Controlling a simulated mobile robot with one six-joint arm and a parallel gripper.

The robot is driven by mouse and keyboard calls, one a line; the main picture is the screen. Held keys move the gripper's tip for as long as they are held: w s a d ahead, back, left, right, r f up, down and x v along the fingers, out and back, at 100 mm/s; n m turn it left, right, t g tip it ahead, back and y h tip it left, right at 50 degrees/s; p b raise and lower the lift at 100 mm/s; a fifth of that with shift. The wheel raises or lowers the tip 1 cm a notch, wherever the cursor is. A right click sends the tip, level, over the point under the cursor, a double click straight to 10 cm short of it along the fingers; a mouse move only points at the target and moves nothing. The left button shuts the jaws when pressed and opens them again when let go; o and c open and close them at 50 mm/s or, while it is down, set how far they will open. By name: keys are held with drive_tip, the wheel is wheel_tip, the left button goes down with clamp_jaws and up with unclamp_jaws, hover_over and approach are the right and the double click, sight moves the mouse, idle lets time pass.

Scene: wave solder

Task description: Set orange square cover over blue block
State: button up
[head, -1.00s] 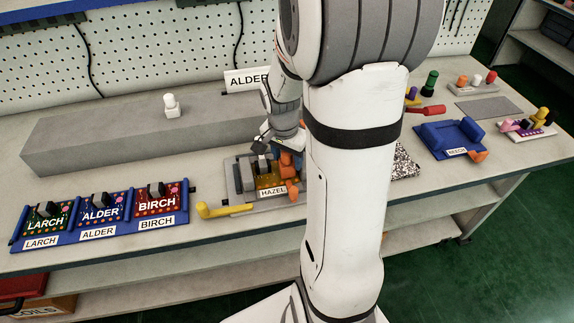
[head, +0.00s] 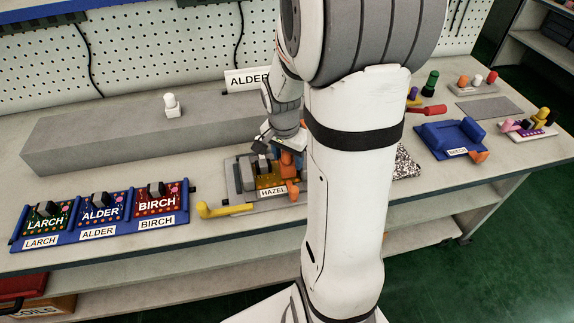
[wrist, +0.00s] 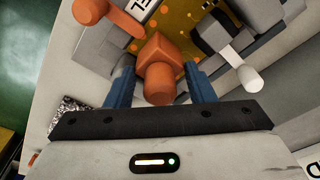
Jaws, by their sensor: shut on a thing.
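The orange square cover (wrist: 160,52) has a round knob facing the wrist camera. My gripper (wrist: 159,72) is shut on it, with one blue finger on each side. In the head view the orange cover (head: 288,160) shows at the right part of the board labelled HAZEL (head: 268,180), partly behind my arm. The cover is low over the board; I cannot tell whether it touches it. I cannot make out the blue block in either view, and the area under the cover is hidden.
Another orange knobbed piece (wrist: 92,10) is beside the cover. A dark part with a white cylinder (wrist: 250,78) is on the other side. A yellow handle (head: 222,210) lies at the fixture's front. A blue rack of labelled boards (head: 100,234) stands left.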

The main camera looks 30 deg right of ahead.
drive_tip(key=shift+s+f, duration=0.1)
drive_tip(key=shift+f, duration=0.1)
idle(0.5)
drive_tip(key=o, duration=1.4)
drive_tip(key=shift+f, duration=0.15)
drive_tip(key=shift+c, duration=0.2)
drive_tip(key=shift+s, duration=0.1)
drive_tip(key=r, duration=0.5)
drive_tip(key=a+r, duration=0.1)
drive_tip(key=r, duration=0.2)
drive_tip(key=shift+r, duration=0.2)
drive_tip(key=s+a+r+n+t+p, duration=0.1)
drive_tip(key=s+a+r+n, duration=0.1)
drive_tip(key=s+a+n, duration=0.3)
drive_tip(key=s+a+r+n+y+p, duration=0.1)
drive_tip(key=s+a+r+n, duration=0.2)
drive_tip(key=s+a+n, duration=0.2)
drive_tip(key=shift+s+a+r+n+t, duration=0.4)
drive_tip(key=shift+s+n, duration=0.5)
drive_tip(key=shift+s, duration=0.15)
